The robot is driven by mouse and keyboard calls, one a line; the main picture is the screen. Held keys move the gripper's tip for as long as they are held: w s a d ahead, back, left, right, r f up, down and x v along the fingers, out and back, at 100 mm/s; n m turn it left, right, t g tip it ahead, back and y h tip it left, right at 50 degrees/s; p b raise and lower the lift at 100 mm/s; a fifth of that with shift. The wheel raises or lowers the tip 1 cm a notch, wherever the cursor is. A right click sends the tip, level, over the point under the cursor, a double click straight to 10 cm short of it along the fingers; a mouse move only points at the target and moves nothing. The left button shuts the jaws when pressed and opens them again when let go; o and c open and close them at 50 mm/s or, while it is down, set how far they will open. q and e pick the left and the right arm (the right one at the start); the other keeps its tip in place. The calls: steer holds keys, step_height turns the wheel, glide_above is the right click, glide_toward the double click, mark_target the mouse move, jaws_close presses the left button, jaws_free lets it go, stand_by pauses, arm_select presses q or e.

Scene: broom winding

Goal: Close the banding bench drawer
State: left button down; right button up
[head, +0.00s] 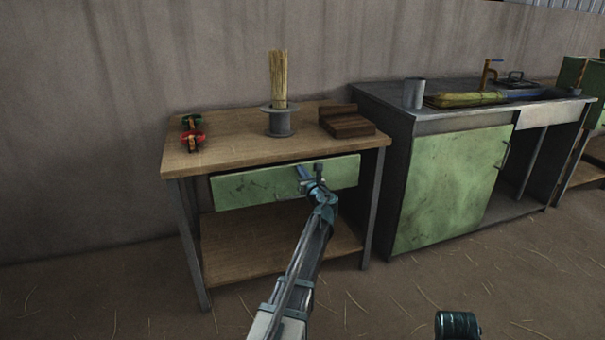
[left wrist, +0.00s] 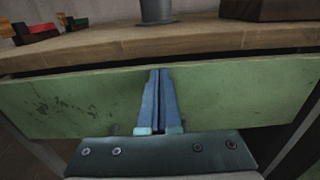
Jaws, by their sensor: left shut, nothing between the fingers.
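The banding bench (head: 238,150) has a wooden top and grey legs. Its green drawer front (head: 245,187) sits under the top, and it also fills the middle of the left wrist view (left wrist: 230,92). A dark gap shows between the drawer's upper edge and the bench top; how far the drawer stands out is hard to tell. My left gripper (head: 308,174) is shut and empty in front of the drawer's middle. Its fingertips, close together in the left wrist view (left wrist: 160,73), point at the green face; contact is unclear. My arm partly hides the drawer handle.
On the bench top stand a grey spool-like holder with straw (head: 279,120), a brown wooden block (head: 346,124) and red and green items (head: 191,135). A lower shelf (head: 235,250) is bare. A sink cabinet with a green door (head: 448,185) stands to the right.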

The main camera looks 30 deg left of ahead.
mark_target(297, 164)
arm_select(q)
steer(key=x, duration=0.4)
steer(key=shift+w+a, duration=0.15)
steer(key=shift+w, duration=0.05)
steer(key=shift+w+a+r, duration=0.1)
steer(key=shift+a, duration=0.05)
arm_select(e)
steer(key=shift+d, duration=0.1)
arm_select(q)
steer(key=v, duration=1.4)
steer(key=shift+s+d, duration=0.2)
steer(key=shift+s, duration=0.1)
arm_select(e)
steer(key=shift+d, duration=0.25)
